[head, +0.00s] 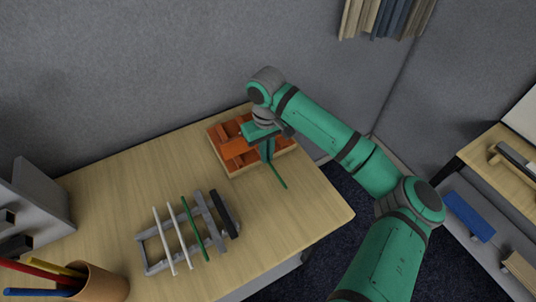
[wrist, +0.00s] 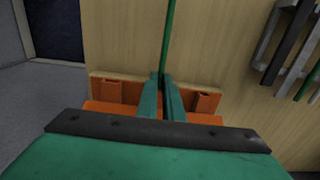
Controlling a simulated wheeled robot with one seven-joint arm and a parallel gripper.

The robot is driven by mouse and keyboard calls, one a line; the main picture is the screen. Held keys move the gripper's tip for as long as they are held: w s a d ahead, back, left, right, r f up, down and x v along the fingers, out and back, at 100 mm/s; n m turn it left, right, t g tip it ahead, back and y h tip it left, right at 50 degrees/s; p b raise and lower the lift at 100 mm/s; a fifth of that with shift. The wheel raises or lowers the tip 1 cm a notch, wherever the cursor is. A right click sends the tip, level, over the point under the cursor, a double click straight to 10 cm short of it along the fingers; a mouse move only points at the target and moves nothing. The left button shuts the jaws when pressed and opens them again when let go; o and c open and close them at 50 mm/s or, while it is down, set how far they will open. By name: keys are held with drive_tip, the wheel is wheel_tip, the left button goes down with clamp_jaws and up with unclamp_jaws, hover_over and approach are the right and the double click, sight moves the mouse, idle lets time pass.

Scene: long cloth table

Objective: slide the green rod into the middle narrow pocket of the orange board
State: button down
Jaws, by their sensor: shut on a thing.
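My gripper (head: 267,152) is shut on a thin green rod (head: 279,178). In the wrist view the closed fingers (wrist: 162,82) pinch the rod (wrist: 168,35), which points away from them over the bare table. The orange board (head: 235,150) lies on the table under and around my gripper, with a pale wooden edge. In the wrist view it shows on both sides of the fingers (wrist: 120,92), with a small orange pocket piece at each side. My fingers and hand cover the middle of the board, so the middle pocket and any contact with the rod cannot be told.
A grey rack (head: 150,268) holds two white rods (head: 164,240), another green rod (head: 195,230) and dark bars. A cup of coloured sticks (head: 100,284) stands at the near left. The table (head: 110,190) is clear between rack and board; its right corner is close.

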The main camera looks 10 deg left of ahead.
sight(279, 176)
drive_tip(key=shift+w+a, duration=0.15)
drive_tip(key=shift+w, duration=0.05)
drive_tip(key=shift+s+d, duration=0.85)
drive_tip(key=shift+s, duration=0.2)
drive_tip(key=shift+s+d, duration=0.85)
drive_tip(key=shift+s, duration=0.2)
drive_tip(key=shift+s+d, duration=0.3)
drive_tip(key=shift+s, duration=0.4)
drive_tip(key=shift+s+d, duration=0.3)
drive_tip(key=shift+s, duration=0.05)
drive_tip(key=shift+w+a, duration=0.7)
drive_tip(key=shift+w, duration=0.3)
drive_tip(key=shift+w+a, duration=0.75)
drive_tip(key=shift+w, duration=0.25)
drive_tip(key=shift+w+a, duration=0.7)
drive_tip(key=shift+w, duration=0.3)
idle(1.7)
